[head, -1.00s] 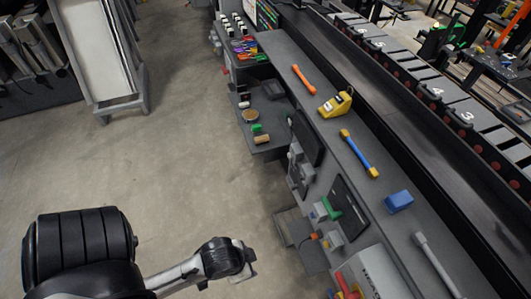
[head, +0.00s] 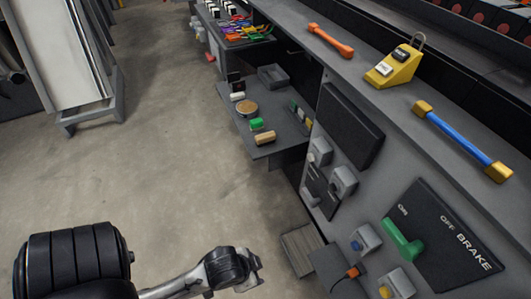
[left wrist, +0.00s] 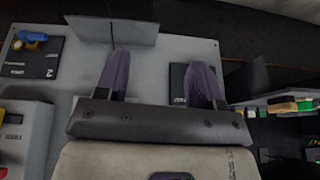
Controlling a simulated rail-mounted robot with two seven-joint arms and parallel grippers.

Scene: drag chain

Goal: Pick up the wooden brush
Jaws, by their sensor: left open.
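A small tan wooden block that looks like the wooden brush (head: 264,138) lies at the near end of a low grey shelf (head: 280,150) in the head view. A green-topped item and a round tan item lie just behind it. My left arm comes in at the bottom left of the head view, over the floor and apart from the shelf. In the left wrist view my left gripper (left wrist: 157,64) is open, with two purple fingers apart and nothing between them. Small tan and green items show at the right edge there; I cannot tell which is the brush. My right gripper is not in view.
A grey console with a green brake lever (head: 403,240) stands right of the shelf. An orange bar (head: 330,40), a yellow device (head: 393,68) and a blue bar (head: 460,138) lie on the ledge above. The floor (head: 170,170) left of the shelf is clear.

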